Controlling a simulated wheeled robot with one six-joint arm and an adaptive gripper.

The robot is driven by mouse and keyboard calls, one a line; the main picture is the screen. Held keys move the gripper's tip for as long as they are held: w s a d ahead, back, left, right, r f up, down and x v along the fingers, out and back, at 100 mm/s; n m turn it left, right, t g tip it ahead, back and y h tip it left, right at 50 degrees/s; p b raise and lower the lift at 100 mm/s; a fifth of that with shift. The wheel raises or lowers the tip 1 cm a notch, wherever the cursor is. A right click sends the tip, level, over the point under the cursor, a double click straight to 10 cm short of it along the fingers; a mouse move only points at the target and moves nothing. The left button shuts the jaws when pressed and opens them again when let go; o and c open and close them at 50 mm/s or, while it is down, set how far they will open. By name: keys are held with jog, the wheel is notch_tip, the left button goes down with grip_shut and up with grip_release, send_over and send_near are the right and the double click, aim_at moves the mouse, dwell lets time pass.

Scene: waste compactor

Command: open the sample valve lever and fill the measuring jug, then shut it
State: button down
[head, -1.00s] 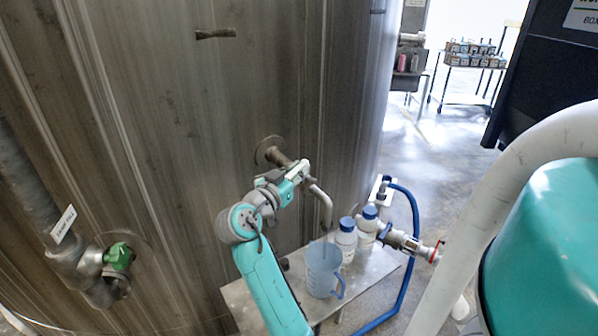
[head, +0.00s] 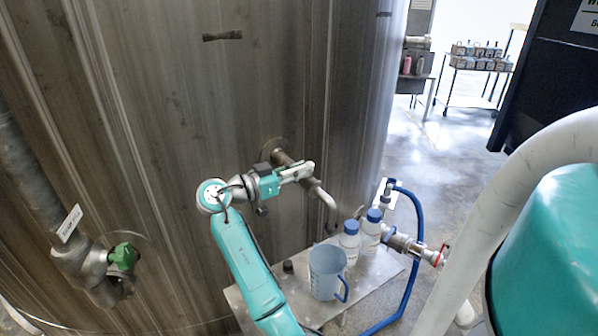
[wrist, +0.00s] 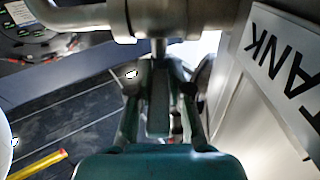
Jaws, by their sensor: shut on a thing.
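The sample valve's metal pipe (head: 287,159) comes out of the tank wall and ends in a bent spout (head: 326,197). My gripper (head: 306,170) is at this valve, above the jug. In the wrist view my gripper (wrist: 158,98) is shut on a narrow grey lever (wrist: 159,105) below the round valve body (wrist: 160,17). The lever is mostly hidden by my fingers in the head view, so its angle is hard to tell. The translucent blue measuring jug (head: 325,277) stands upright on a metal shelf (head: 378,281) below the spout. Its fill level is unclear.
Two white bottles with blue caps (head: 349,241) (head: 370,233) stand right of the jug. A small black item (head: 288,266) is left of it. A red-handled valve (head: 439,256) and blue hose (head: 413,240) are to the right. A green-handled valve (head: 123,257) is far left.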

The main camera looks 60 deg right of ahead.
jog(key=c, duration=1.1)
grip_release()
jog(key=v, duration=1.2)
